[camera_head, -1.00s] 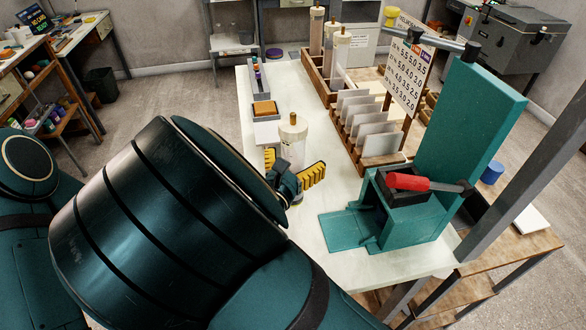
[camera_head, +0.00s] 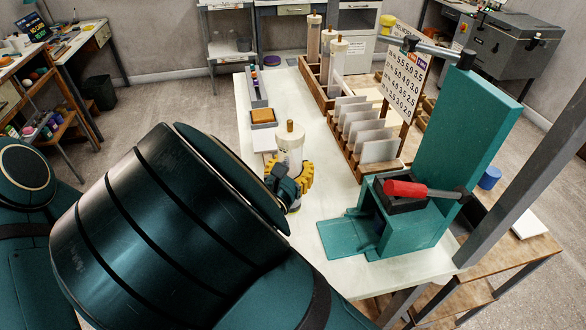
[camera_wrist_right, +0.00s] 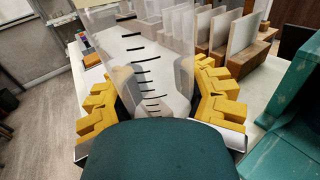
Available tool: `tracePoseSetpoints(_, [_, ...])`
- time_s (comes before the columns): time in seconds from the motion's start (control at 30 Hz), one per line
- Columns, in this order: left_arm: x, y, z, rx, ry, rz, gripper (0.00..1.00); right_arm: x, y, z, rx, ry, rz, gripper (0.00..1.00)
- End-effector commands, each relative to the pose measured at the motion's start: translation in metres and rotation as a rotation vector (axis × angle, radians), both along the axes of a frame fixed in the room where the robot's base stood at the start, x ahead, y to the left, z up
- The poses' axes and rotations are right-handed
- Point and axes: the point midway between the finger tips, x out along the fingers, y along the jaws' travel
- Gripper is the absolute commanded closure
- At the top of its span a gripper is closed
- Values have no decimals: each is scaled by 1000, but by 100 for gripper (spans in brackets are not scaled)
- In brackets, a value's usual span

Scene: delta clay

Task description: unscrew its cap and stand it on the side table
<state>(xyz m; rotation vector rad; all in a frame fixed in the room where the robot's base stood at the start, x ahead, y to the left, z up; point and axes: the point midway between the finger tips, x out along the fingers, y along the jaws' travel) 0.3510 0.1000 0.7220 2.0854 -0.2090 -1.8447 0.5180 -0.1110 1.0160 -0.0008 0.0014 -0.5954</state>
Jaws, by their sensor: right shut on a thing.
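A clear cylinder with black scale marks (camera_wrist_right: 140,60) stands upright on the white table (camera_head: 330,260). In the head view its pale cap (camera_head: 290,138) with a small brown knob shows on top, above the gripper. My right gripper (camera_head: 289,184) is shut around the cylinder's body, below the cap. In the right wrist view its yellow fingers (camera_wrist_right: 157,97) lie on both sides of the clear wall. The cylinder's lower part is hidden by my gripper and arm. My left gripper is not in view.
A teal press with a red handle (camera_head: 405,189) stands close to the right. Behind are a wooden rack of pale plates (camera_head: 381,151), more capped cylinders (camera_head: 336,50) and a sign (camera_head: 405,73). A wooden side table (camera_head: 515,246) stands lower right, with a white sheet on it.

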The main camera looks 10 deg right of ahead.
Motion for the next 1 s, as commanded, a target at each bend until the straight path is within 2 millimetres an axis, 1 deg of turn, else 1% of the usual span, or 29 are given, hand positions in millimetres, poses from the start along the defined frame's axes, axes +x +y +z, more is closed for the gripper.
tracePoseSetpoints(0.3, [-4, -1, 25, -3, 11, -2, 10, 0, 0, 60, 6, -4, 1, 100])
tracePoseSetpoints(0.4, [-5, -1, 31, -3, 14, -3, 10, 0, 0, 76, 4, -4, 1, 100])
tracePoseSetpoints(0.5, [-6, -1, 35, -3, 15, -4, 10, 0, 0, 88, 4, -4, 1, 100])
tracePoseSetpoints(0.63, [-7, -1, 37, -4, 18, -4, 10, 0, 0, 96, 2, -3, 0, 100])
tracePoseSetpoints(0.9, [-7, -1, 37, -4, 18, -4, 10, 0, 0, 97, 0, -2, 0, 100])
tracePoseSetpoints(0.93, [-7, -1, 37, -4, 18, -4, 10, 0, 0, 97, 0, -2, 0, 68])
tracePoseSetpoints(0.97, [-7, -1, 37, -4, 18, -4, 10, 0, 0, 97, 0, -2, 0, 79])
tracePoseSetpoints(1.0, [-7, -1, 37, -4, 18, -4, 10, 0, 0, 97, 0, -2, 0, 93])
